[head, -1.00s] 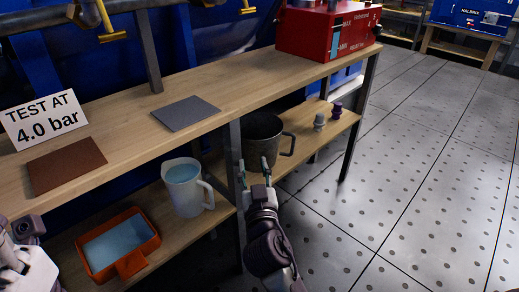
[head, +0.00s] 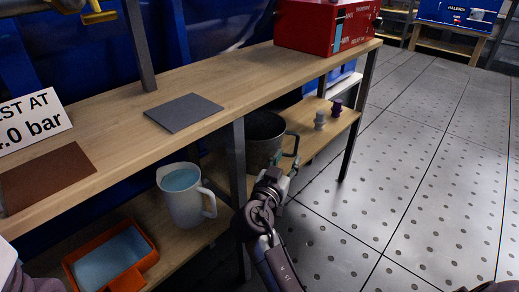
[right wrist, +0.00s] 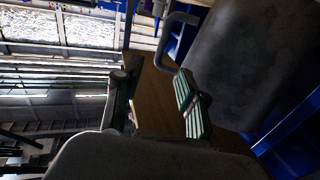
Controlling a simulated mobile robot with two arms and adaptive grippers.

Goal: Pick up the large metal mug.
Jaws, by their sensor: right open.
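The large metal mug (head: 262,142) is dark grey and stands upright on the lower shelf, just right of the middle post, its handle facing right. My right gripper (head: 284,161) is in front of the mug, near the handle. In the right wrist view the mug body (right wrist: 235,60) fills the upper right, with its handle (right wrist: 171,35) at the top middle. The open right gripper (right wrist: 155,102) has its fingers apart with nothing between them; the handle lies beyond the fingertips. Whether a finger touches the mug is unclear. My left gripper is outside the view.
A white jug (head: 183,205) and an orange tray (head: 148,262) stand on the lower shelf (head: 205,232) left of the post (head: 238,170). Two small knobs, grey (head: 320,120) and purple (head: 336,107), are right of the mug. The benchtop (head: 215,85) overhangs the shelf. Open floor lies right.

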